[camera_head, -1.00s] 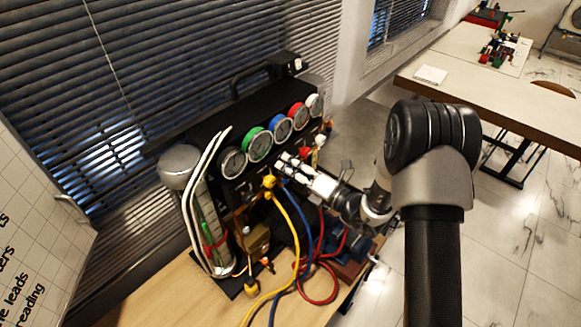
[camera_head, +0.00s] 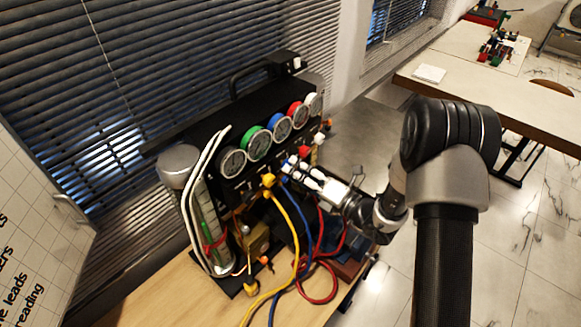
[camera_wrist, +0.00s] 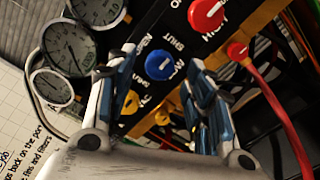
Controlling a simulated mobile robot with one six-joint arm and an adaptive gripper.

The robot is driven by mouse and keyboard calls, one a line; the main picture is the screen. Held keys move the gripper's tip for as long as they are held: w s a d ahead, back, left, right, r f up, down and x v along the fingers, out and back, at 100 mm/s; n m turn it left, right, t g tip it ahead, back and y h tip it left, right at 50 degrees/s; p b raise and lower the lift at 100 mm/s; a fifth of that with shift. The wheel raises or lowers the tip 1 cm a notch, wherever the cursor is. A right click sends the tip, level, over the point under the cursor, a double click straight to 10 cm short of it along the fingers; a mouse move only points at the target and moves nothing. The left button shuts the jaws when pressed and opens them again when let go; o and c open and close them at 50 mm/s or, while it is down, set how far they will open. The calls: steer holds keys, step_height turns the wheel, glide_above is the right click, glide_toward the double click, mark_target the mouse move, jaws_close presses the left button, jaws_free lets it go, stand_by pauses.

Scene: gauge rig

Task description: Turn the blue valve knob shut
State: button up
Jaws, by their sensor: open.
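The blue valve knob (camera_wrist: 159,66) is on the black panel in the wrist view, with a white line across it lying roughly level in the picture. Printed lettering, including SHUT, is beside it. My gripper (camera_wrist: 160,75) is open and empty, with one finger on each side of the knob in that picture. A gap shows between the knob and each finger; I cannot tell how near the tips are in depth.
A red knob (camera_wrist: 207,14) and a yellow knob (camera_wrist: 130,102) are on the same panel. Several gauges (camera_head: 258,144) line the rig. Yellow, blue and red hoses (camera_head: 297,235) hang below my gripper. A grey cylinder (camera_head: 180,165) stands at the rig's left.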

steer(key=v, duration=0.8)
steer(key=shift+s+d, duration=0.2)
steer(key=shift+d, duration=0.05)
steer(key=s+a+r+n+g+h+b, duration=0.1)
steer(key=s+a+n+g+b, duration=0.4)
steer(key=s+n, duration=0.45)
steer(key=s+a+r+n+g+h+b, duration=0.1)
steer(key=s+a+n+g+b, duration=0.25)
steer(key=s+n+g, duration=0.5)
steer(key=s+d+f+n+t+h+b, duration=0.2)
steer(key=s+d+f+n+h+b, duration=0.4)
steer(key=n, duration=0.5)
steer(key=s+d+n+t+h+b, duration=0.3)
steer(key=d+n+t+h+b, duration=0.1)
steer(key=d+n, duration=0.5)
steer(key=shift+d+r+t+h, duration=0.25)
steer(key=shift+d+t+h, duration=0.35)
steer(key=shift+h, duration=0.5)
